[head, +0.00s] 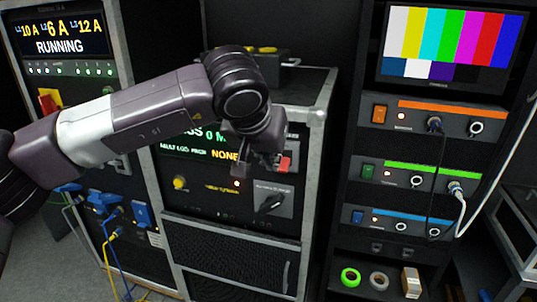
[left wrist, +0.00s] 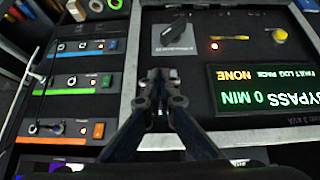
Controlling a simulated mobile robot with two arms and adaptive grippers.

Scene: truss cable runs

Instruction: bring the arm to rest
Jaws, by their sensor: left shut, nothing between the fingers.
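My left arm comes in from the left in the head view and bends at its elbow, with the wrist hanging in front of the middle cabinet. My left gripper (head: 266,162) is at the upper right part of that cabinet's panel, close to a red switch (head: 285,163). In the left wrist view the gripper's fingers (left wrist: 160,78) are together with nothing between them. The panel's screen (left wrist: 264,86) reads bypass 0 min and fault log none; the arm partly covers it in the head view. My right gripper is not in view.
The panel also carries a yellow knob (head: 180,183) and a black handle (head: 270,204). A rack with orange, green and blue units (head: 440,125) stands at right, with cables hanging. The left cabinet's screen (head: 62,38) reads running. Tape rolls (head: 350,277) lie on the rack's low shelf.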

